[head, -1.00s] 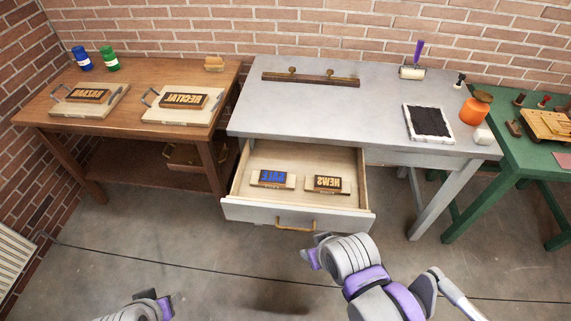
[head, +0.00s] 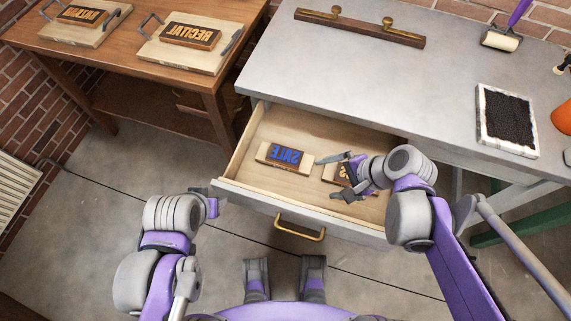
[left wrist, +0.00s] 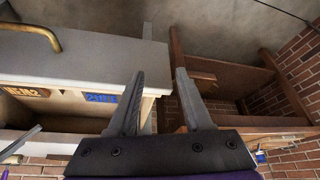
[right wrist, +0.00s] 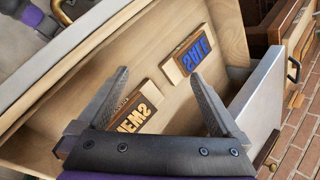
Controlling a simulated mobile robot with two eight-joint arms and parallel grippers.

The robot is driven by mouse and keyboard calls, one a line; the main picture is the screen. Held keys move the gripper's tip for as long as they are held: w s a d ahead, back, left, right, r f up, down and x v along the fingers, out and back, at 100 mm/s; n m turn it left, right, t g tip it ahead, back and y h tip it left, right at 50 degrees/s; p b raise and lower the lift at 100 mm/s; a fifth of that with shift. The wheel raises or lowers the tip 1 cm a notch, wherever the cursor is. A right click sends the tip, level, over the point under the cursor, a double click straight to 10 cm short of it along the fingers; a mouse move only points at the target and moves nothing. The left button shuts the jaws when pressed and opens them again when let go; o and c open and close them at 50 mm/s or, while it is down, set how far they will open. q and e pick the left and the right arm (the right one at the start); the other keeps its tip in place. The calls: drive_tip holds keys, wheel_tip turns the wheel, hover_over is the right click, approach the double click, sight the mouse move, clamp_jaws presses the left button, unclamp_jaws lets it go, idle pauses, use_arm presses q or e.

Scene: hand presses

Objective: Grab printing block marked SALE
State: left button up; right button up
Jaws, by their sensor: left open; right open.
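The SALE block (head: 284,157), with blue mirrored letters on a pale wooden base, lies in the open drawer (head: 270,190), left of the NEWS block (head: 335,174). It also shows in the left wrist view (left wrist: 101,98) and beyond my right fingertips in the right wrist view (right wrist: 188,54). My right gripper (head: 338,178) is open over the NEWS block and partly hides it; the NEWS block also shows between its fingers in the right wrist view (right wrist: 136,109). My left gripper (head: 208,204) is open and empty, outside the drawer's front left corner.
The grey table (head: 350,75) overhangs the drawer's back. The drawer front has a brass handle (head: 300,228). A wooden table at left bears a RECITAL block (head: 190,35) and another block (head: 83,15) on boards. An ink pad (head: 507,120) and roller (head: 500,38) lie at right.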

sight(285, 155)
drive_tip(key=w+f+m+y+b, duration=0.2)
drive_tip(key=m, duration=0.1)
drive_tip(key=w+a+f+m+y+b, duration=0.1)
drive_tip(key=w+f+m+y+b, duration=0.1)
drive_tip(key=w+m, duration=0.1)
drive_tip(key=w+a+f+m+y+b, duration=0.1)
drive_tip(key=w+f+m+y+b, duration=0.1)
drive_tip(key=m, duration=0.1)
drive_tip(key=shift+w+f+t, duration=0.25)
drive_tip(key=shift+w+t, duration=0.05)
drive_tip(key=shift+w+m+y+b, duration=0.3)
drive_tip(key=shift+m+b, duration=0.1)
drive_tip(key=shift+b, duration=0.1)
drive_tip(key=b+x, duration=0.1)
drive_tip(key=x, duration=0.4)
drive_tip(key=shift+w+a+r, duration=0.1)
drive_tip(key=shift+w, duration=0.1)
drive_tip(key=shift+r+b+x, duration=0.1)
drive_tip(key=shift+b+x, duration=0.15)
drive_tip(key=shift+x, duration=1.1)
drive_tip(key=shift+r+b+x, duration=0.15)
drive_tip(key=shift+b+x, duration=0.1)
drive_tip(key=shift+x, duration=1.1)
drive_tip(key=shift+w, duration=0.2)
drive_tip(key=c, duration=1.4)
use_arm(q)
wheel_tip(285, 155, down, 13)
drive_tip(key=shift+w+g, duration=0.2)
drive_tip(key=shift+g, duration=0.1)
